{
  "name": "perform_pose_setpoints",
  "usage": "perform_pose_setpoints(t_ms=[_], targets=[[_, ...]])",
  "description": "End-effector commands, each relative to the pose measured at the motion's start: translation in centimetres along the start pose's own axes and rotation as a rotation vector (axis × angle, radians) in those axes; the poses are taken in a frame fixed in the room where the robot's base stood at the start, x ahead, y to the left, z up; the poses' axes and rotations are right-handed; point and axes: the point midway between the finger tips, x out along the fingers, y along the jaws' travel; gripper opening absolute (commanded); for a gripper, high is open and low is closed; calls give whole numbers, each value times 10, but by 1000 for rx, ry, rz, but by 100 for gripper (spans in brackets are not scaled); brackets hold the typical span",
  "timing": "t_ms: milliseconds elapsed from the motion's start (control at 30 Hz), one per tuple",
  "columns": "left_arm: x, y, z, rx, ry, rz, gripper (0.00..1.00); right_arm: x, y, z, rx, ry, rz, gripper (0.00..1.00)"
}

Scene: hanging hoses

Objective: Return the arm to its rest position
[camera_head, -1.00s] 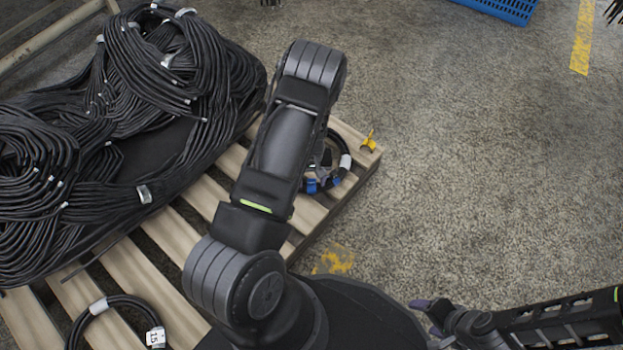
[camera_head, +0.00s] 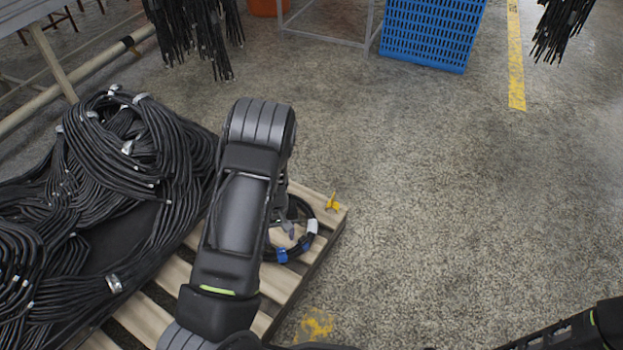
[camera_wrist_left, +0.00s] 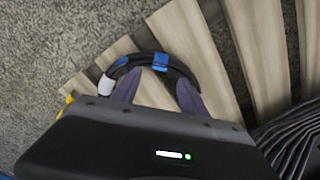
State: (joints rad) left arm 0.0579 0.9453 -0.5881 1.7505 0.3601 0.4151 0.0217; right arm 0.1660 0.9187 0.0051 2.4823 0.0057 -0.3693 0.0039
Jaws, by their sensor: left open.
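My left arm reaches out over the wooden pallet (camera_head: 145,318), and its left gripper (camera_head: 284,222) is mostly hidden behind the arm in the head view. In the left wrist view its two dark fingers (camera_wrist_left: 158,98) are apart and open. A coiled black hose (camera_head: 311,240) with blue bands and a white tag lies at the pallet's corner. The coil (camera_wrist_left: 182,69) arcs across the fingertips in the wrist view; whether they touch it cannot be told. My right arm shows only as a link at the lower right; its gripper is out of view.
A large heap of black hoses (camera_head: 130,150) covers the pallet's left part. A small yellow piece (camera_head: 333,203) sits at the pallet's corner. A blue crate (camera_head: 432,32), a metal frame and hanging hoses (camera_head: 192,35) stand at the back. The floor to the right is clear.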

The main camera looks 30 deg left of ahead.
Motion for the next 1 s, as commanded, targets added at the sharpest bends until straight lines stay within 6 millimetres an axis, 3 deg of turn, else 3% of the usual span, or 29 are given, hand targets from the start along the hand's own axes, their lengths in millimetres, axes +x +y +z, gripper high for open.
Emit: perform_pose_setpoints(t_ms=[367,433,567,667,800,1000], targets=[[3,-5,-12,24,74,-12,51,0,0,0,0,0,0,66],[12,-1,2,67,98,-14,51,0,0,0,0,0,0,66],[32,22,61,192,112,24,51,0,0,0,0,0,0,66],[40,47,121,296,100,87,51,0,0,0,0,0,0,66],[34,78,199,414,69,191,51,0,0,0,0,0,0,66],[12,103,289,526,-7,315,51,0,0,0,0,0,0,66]])
